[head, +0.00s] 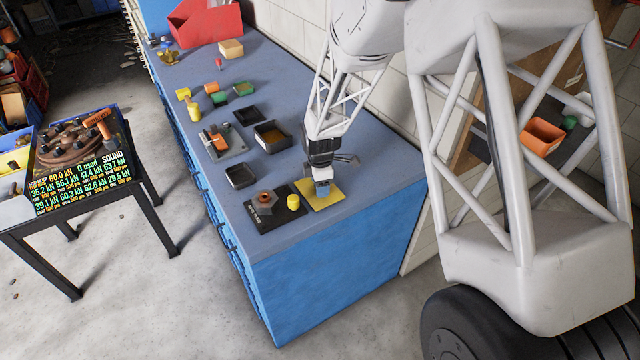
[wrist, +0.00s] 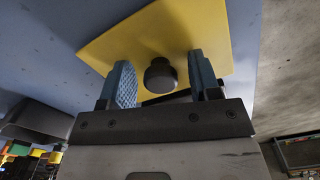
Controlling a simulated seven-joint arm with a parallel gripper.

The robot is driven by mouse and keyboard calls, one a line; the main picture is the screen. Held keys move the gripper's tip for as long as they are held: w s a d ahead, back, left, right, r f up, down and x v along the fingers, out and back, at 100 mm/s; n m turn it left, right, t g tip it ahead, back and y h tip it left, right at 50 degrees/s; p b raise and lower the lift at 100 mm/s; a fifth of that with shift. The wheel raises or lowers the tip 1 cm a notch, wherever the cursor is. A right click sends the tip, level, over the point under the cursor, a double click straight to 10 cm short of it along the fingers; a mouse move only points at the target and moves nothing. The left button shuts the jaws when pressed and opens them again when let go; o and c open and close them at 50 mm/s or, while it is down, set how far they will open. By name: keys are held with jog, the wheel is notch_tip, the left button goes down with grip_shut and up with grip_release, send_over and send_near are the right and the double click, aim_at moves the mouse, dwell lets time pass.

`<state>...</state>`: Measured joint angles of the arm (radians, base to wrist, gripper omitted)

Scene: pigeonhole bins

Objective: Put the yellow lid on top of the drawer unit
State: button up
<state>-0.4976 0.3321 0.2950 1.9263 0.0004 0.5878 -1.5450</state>
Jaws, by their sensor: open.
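The yellow lid (head: 332,199) is a flat square plate lying on the grey top of the blue drawer unit (head: 335,265), near its front right end. A dark round knob (wrist: 160,76) stands up from the lid (wrist: 120,45) in the wrist view. My gripper (head: 321,187) is over the lid, pointing down. In the wrist view its two blue fingers are apart, one on each side of the knob, with gaps between them and the knob. The gripper hides part of the lid in the head view.
Dark trays (head: 240,176) and small parts lie farther along the top. A red bin (head: 207,22) stands at the far end.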

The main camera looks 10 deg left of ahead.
notch_tip(320, 180, up, 12)
dwell(0.7)
jog(key=shift+r, duration=0.1)
dwell(0.8)
jog(key=s+d+r+m+t, duration=0.1)
jog(key=s+d+r+m, duration=0.45)
jog(key=d+r, duration=0.4)
jog(key=s+d+r+m, duration=0.5)
jog(key=s+d+r, duration=0.2)
jog(key=d, duration=0.5)
jog(key=s+d+r+m, duration=0.1)
jog(key=s+d+m, duration=0.5)
jog(key=s, duration=0.5)
jog(key=s+d+r+m+t, duration=0.1)
jog(key=s+d+r+m, duration=0.1)
jog(key=s+d+m, duration=0.5)
jog(key=s+d, duration=0.1)
jog(key=s, duration=0.3)
jog(key=shift+s+r+t, duration=0.15)
jog(key=shift+s+t, duration=0.15)
